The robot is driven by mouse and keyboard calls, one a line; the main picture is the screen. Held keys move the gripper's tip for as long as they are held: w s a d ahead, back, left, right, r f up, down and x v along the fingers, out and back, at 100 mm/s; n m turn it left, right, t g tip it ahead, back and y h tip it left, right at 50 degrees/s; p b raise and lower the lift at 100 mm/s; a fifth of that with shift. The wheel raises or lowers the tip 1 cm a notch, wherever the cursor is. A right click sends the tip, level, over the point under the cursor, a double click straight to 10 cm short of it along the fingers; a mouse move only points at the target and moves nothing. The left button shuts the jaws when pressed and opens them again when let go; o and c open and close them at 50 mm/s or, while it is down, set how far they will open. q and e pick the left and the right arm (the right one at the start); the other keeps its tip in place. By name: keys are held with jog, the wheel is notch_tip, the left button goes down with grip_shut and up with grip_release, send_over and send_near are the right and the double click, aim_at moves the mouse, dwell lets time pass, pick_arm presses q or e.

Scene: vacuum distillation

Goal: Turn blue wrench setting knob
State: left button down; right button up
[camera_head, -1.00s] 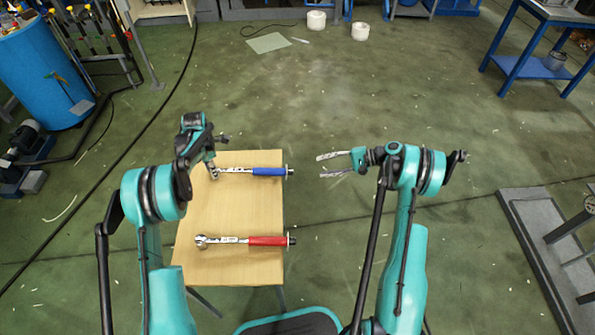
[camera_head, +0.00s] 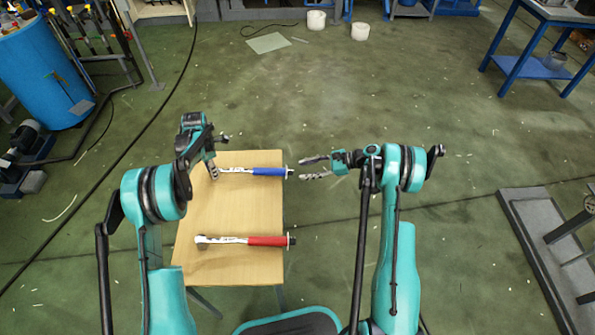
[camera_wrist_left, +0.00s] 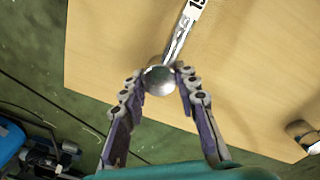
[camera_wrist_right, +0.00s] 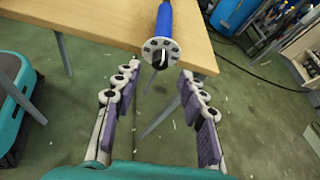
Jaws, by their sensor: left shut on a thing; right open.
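The blue wrench (camera_head: 250,171) lies across the far part of the wooden table, its blue handle to the right. My left gripper (camera_wrist_left: 160,82) is shut on the round head of the blue wrench (camera_wrist_left: 159,80) at the table's left side. The setting knob (camera_wrist_right: 160,52) is a grey disc at the end of the blue handle, past the table's right edge. My right gripper (camera_head: 312,168) is open and level with the handle end. In the right wrist view its fingers (camera_wrist_right: 152,92) stand either side of the knob's line, apart from it.
The wooden table (camera_head: 235,210) carries a red-handled wrench (camera_head: 262,240) nearer to me. Green floor is free to the right of the table. A blue barrel (camera_head: 40,75) stands far left, and a grey platform (camera_head: 540,250) lies at the right.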

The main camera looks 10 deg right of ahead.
aim_at(290, 172)
jog(key=shift+x, duration=2)
grip_shut()
jog(key=shift+s+a+f+n+t, duration=0.1)
jog(key=shift+s+n+t, duration=0.05)
jog(key=shift+n+t, duration=0.75)
jog(key=shift+s+f+n+t, duration=0.1)
jog(key=shift+n+t, duration=0.75)
jog(key=shift+n, duration=0.05)
jog(key=shift+s+a+f+n+t, duration=0.1)
jog(key=shift+s+n+t, duration=0.05)
jog(key=shift+n+t, duration=0.75)
